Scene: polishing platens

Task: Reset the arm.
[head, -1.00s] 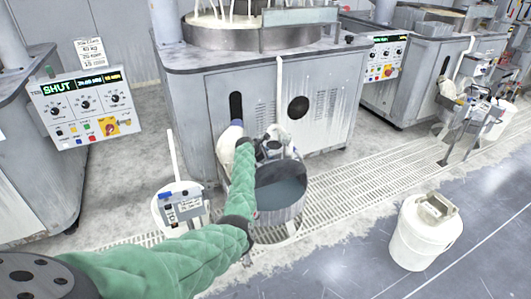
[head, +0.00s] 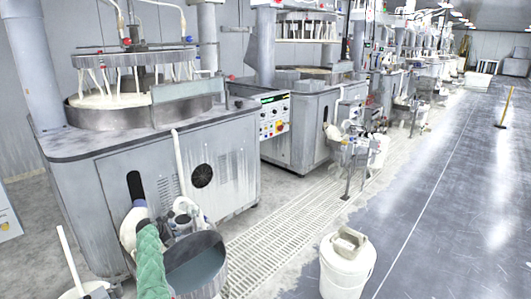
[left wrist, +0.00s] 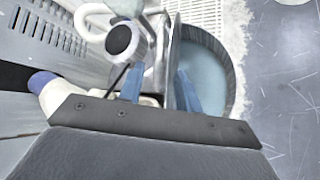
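My left arm (head: 150,262), in a green quilted sleeve, reaches in from the bottom left of the head view. Its gripper end is hard to make out against the clutter at the slurry tub (head: 222,278). In the left wrist view my left gripper (left wrist: 158,78) has two blue fingers set apart, so it is open. A thin grey upright edge shows between the fingers; I cannot tell whether they touch it. The tub's grey-blue liquid (left wrist: 205,70) lies right of the fingers, and a round dark-faced part (left wrist: 120,40) lies left. My right gripper is not in view.
A grey polishing machine (head: 170,185) stands just behind the tub. A white lidded bucket (head: 345,270) stands on the floor to the right. Drain grating (head: 290,225) runs between them.

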